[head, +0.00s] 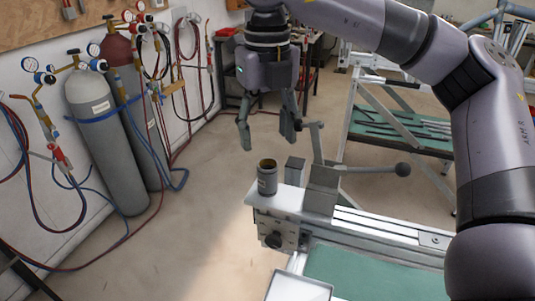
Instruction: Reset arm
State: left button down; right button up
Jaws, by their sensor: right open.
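My right gripper (267,140) hangs pointing down near the top middle of the head view, at the end of my right arm, which comes in from the right. Its two fingers are spread apart with nothing between them. My left gripper is not in the picture.
Gas cylinders (103,140) with hoses stand along the left wall. A frame stand (400,130) is behind at the right.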

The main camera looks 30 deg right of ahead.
jog(key=shift+r, duration=1.5)
